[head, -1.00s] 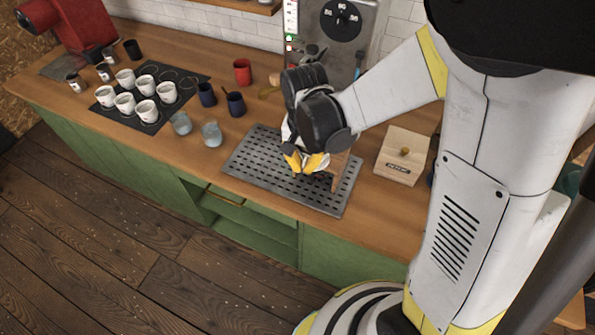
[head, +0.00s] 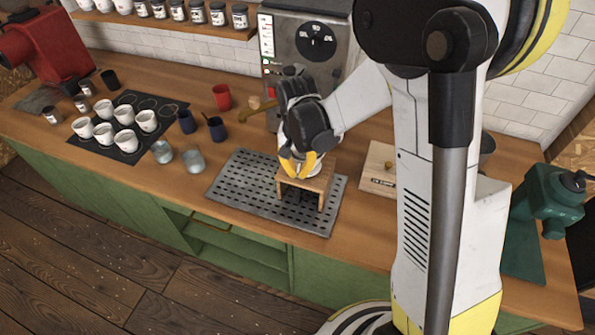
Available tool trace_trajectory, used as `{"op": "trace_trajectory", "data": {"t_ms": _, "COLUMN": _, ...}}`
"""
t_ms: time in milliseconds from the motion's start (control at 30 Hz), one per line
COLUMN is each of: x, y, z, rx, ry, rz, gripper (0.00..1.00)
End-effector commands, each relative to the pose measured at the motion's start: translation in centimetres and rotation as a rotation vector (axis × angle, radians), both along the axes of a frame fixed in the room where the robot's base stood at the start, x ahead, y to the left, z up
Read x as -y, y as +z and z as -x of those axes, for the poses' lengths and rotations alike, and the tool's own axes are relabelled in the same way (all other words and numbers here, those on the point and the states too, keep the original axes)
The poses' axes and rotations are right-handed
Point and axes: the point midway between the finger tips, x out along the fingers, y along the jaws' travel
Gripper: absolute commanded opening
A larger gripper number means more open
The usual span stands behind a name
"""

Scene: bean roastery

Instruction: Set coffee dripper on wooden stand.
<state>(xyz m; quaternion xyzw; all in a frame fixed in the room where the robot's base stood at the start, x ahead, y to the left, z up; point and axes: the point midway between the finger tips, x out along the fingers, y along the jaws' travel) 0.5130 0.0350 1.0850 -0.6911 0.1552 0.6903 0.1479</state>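The wooden stand (head: 322,183) is a small brown bench with an open front. It stands on the slotted metal drip tray (head: 232,180) on the counter. My gripper (head: 299,167) points down over the stand's top, with its yellow fingers spread a little apart. A small white piece, probably the coffee dripper (head: 317,170), shows beside and behind the fingers, at the stand's top. Most of it is hidden by my gripper. I cannot tell whether the fingers press on it or whether it rests on the stand.
A grey machine (head: 303,40) stands behind my gripper. Left of the tray are two glass cups (head: 193,160), dark blue cups (head: 216,129), a red cup (head: 222,97) and white cups on a black mat (head: 72,140). A wooden box (head: 377,170) sits to the right.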

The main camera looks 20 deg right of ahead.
Motion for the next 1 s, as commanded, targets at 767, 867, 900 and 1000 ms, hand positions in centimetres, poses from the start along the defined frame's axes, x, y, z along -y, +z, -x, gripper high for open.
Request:
{"op": "trace_trajectory", "data": {"t_ms": 767, "x": 0.0, "y": -0.8, "z": 0.0, "rx": 0.0, "ry": 0.0, "rz": 0.0, "gripper": 0.0}}
{"op": "trace_trajectory", "data": {"t_ms": 867, "x": 0.0, "y": -1.0, "z": 0.0, "rx": 0.0, "ry": 0.0, "rz": 0.0, "gripper": 0.0}}
{"op": "trace_trajectory", "data": {"t_ms": 900, "x": 0.0, "y": -0.9, "z": 0.0, "rx": 0.0, "ry": 0.0, "rz": 0.0, "gripper": 0.15}}
{"op": "trace_trajectory", "data": {"t_ms": 1000, "x": 0.0, "y": -0.8, "z": 0.0, "rx": 0.0, "ry": 0.0, "rz": 0.0, "gripper": 0.31}}
